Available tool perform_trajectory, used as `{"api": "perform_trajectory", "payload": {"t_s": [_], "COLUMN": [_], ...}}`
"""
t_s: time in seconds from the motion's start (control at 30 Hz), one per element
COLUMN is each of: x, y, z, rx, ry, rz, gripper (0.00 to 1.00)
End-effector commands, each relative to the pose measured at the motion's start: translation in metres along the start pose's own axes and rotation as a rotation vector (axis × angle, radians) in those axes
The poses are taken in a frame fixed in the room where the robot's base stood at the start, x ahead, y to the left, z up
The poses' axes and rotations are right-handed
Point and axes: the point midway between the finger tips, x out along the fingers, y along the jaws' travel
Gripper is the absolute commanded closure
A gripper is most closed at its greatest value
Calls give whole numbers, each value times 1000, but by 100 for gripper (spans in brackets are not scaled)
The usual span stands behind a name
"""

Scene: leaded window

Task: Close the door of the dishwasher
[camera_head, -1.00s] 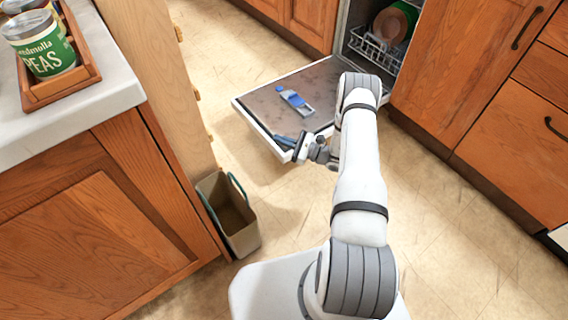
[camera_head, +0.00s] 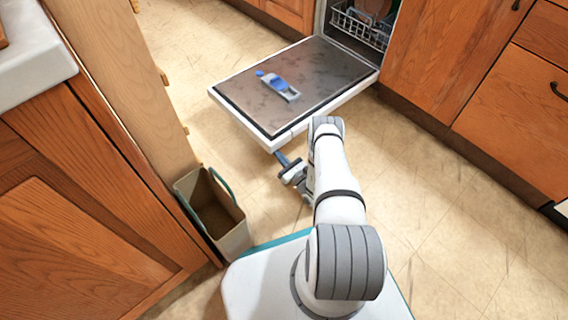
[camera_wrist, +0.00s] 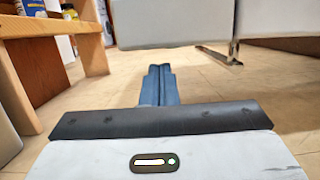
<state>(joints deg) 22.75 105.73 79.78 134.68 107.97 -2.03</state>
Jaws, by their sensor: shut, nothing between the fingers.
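The dishwasher door (camera_head: 325,72) is folded down, open and roughly level, in the head view. A blue and grey object (camera_head: 278,85) lies on its inner face. Behind the door, the dishwasher's inside shows a wire rack (camera_head: 360,27) with a brown dish. My gripper (camera_head: 284,160) is at the door's near front edge, low and seemingly just below it; contact cannot be told. In the wrist view my gripper (camera_wrist: 160,75) has its blue fingers together and empty, pointing forward over the floor. A pale panel (camera_wrist: 180,22), likely the door, hangs above and ahead of the fingers there.
A grey-brown bin (camera_head: 215,215) stands on the floor at left, beside a wooden cabinet (camera_head: 85,215) and my base. Wooden cabinets (camera_head: 440,60) flank the dishwasher at right. The tiled floor (camera_head: 440,220) on the right is clear.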

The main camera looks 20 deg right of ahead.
Motion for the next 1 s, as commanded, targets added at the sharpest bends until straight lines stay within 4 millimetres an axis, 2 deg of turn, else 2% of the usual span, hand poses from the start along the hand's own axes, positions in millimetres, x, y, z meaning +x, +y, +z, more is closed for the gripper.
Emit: {"api": "perform_trajectory", "payload": {"t_s": [0.1, 0.3, 0.73, 0.87, 1.0], "x": [20, 39, 43, 45, 50], "y": [2, 2, 3, 1, -6], "z": [-2, -2, 1, 10, 34], "rx": [1, 3, 3, 1, -3], "ry": [-1, 1, 1, 0, -2], "rz": [6, 6, 8, 2, -9], "gripper": [100, 100, 100, 100, 100]}}
